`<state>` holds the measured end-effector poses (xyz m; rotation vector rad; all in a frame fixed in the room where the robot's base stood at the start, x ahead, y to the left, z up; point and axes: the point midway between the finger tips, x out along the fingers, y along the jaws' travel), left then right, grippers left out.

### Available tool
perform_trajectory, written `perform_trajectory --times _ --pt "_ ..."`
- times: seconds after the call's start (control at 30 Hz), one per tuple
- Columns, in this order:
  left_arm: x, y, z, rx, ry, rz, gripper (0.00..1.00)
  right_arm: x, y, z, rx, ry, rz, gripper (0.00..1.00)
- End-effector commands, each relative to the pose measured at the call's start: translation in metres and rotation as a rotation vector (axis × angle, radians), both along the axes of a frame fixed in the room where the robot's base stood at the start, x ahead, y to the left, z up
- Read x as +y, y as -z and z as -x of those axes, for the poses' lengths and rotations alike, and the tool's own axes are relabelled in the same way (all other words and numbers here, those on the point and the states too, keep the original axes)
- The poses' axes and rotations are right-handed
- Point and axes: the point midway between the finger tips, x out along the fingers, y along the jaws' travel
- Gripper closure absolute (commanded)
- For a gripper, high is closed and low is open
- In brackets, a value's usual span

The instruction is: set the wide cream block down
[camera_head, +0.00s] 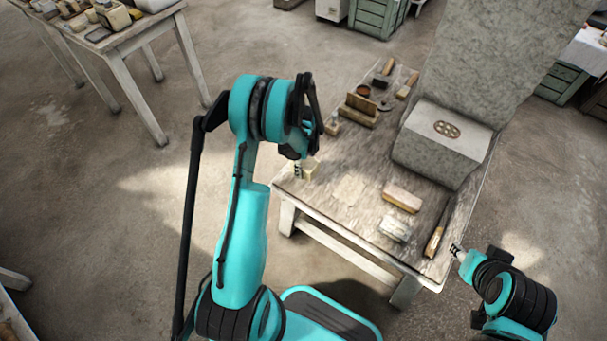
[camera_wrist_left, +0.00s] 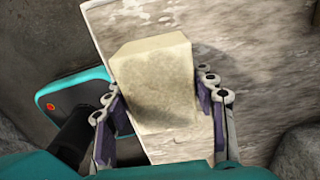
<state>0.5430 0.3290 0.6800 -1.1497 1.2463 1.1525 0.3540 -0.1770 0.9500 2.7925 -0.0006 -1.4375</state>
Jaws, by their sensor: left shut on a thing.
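The wide cream block (camera_wrist_left: 155,85) is between the fingers of my left gripper (camera_wrist_left: 160,117) in the left wrist view, and the gripper is shut on it. In the head view the block (camera_head: 310,169) shows small beside the gripper's fingertips (camera_head: 299,169), at the left corner of the worn wooden table (camera_head: 345,233). I cannot tell whether its underside touches the tabletop. My right gripper (camera_head: 458,251) is at the table's front right corner, small and apart from the block; its opening is unclear.
A large grey stone block (camera_head: 437,150) fills the table's right rear. A tan block (camera_head: 402,196), a pale block (camera_head: 394,228) and a wooden-handled tool (camera_head: 435,242) lie near the front. Wooden pieces (camera_head: 358,110) are at the back. The middle left is mostly bare.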

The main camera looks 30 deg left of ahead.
Motion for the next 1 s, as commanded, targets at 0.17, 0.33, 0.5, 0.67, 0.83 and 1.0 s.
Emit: perform_trajectory --times 0.17,0.33,0.5,0.67,0.83,1.0 --pt "0.004 0.008 0.001 0.000 0.000 0.000 1.00 0.000 0.005 0.000 0.000 0.000 0.000 0.60" --pt "0.004 0.032 0.001 0.000 0.000 0.000 1.00 0.000 0.018 0.000 0.000 0.000 0.000 0.60" --pt "0.004 0.043 0.001 0.000 0.000 0.000 1.00 0.000 0.023 0.000 0.000 0.000 0.000 0.60" --pt "0.004 0.041 0.001 0.000 0.000 0.000 1.00 0.000 0.022 0.000 0.000 0.000 0.000 0.60" --pt "0.004 0.044 0.000 0.000 0.000 0.000 0.40 0.000 0.022 0.000 0.000 0.000 0.000 0.60" --pt "0.004 0.044 0.001 0.000 0.000 0.000 0.24 0.000 0.022 0.000 0.000 0.000 0.000 0.60"
